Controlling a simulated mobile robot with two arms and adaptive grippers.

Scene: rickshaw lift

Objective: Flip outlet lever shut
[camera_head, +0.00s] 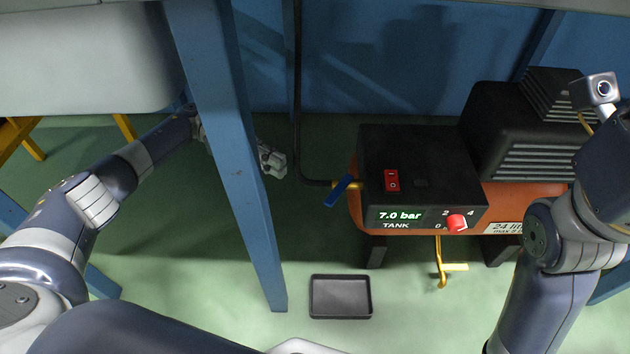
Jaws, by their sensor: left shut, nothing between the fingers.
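The outlet lever (341,191) is a blue handle on the left end of the orange compressor tank (360,212). It sits at a slant across the brass fitting where a dark pipe (314,183) comes in. My left gripper (277,166) is shut and empty, left of the lever and slightly above it in the picture, apart from it. My left arm reaches behind a blue post, which hides part of the wrist. My right arm stands at the right edge; its fingers are not seen.
The blue post (237,165) stands between my left forearm and gripper. The compressor's black panel (430,170) has a red switch (392,180), a red knob (457,222) and a "7.0 bar" display (400,216). A black tray (341,297) lies on the floor.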

